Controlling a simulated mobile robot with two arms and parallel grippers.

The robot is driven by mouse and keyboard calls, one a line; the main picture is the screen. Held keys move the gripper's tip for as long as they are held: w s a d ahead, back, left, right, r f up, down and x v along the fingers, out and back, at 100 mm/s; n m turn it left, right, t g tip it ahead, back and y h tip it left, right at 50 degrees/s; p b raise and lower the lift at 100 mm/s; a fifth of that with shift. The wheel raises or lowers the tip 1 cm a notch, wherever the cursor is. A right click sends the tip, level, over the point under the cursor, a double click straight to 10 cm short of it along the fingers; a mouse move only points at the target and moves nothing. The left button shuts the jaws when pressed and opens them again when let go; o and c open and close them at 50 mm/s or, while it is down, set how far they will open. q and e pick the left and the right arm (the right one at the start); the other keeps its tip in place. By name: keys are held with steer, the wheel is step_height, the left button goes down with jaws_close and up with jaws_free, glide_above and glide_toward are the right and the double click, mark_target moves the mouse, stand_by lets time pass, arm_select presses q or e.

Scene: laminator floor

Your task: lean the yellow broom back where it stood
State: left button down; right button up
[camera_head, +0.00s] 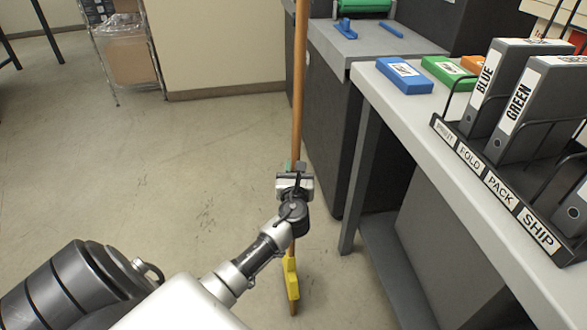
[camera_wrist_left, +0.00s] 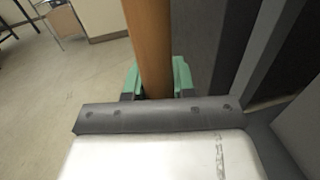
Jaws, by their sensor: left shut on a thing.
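The yellow broom has a long orange-brown wooden handle (camera_head: 299,85) that stands nearly upright in the head view. Its yellow part (camera_head: 291,277) shows low down, near the floor, below my gripper. My left gripper (camera_head: 291,172) is shut on the handle. In the left wrist view the handle (camera_wrist_left: 150,50) runs up between the green fingers of my left gripper (camera_wrist_left: 156,80). The top of the handle is cut off by the picture edge. Part of the lower handle is hidden behind my wrist. My right gripper is not in view.
A grey table (camera_head: 400,125) on the right holds labelled binders (camera_head: 495,85) in a rack and coloured blocks (camera_head: 405,75). A dark machine cabinet (camera_head: 340,130) stands close right of the broom. A wire shelf (camera_head: 127,50) stands at the back left. The floor (camera_head: 190,170) left is clear.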

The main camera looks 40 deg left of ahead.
arm_select(q)
steer(key=w+d+f+m+b, duration=0.1)
steer(key=w+d+m+b, duration=0.1)
steer(key=w+d, duration=0.5)
steer(key=shift+w+d+b, duration=0.25)
steer(key=shift+w+b, duration=0.15)
steer(key=shift+w, duration=0.45)
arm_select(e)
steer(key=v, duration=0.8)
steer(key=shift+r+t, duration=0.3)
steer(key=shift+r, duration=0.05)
arm_select(q)
steer(key=shift+w+d+f, duration=0.1)
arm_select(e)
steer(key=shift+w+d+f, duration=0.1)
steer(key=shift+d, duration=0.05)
arm_select(q)
steer(key=shift+w+d+b, duration=0.4)
steer(key=shift+w+d, duration=0.3)
steer(key=shift+w, duration=0.15)
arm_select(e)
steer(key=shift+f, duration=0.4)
arm_select(q)
steer(key=c, duration=0.8)
jaws_free()
steer(key=shift+c, duration=0.2)
steer(key=shift+f, duration=0.1)
steer(key=shift+s, duration=0.1)
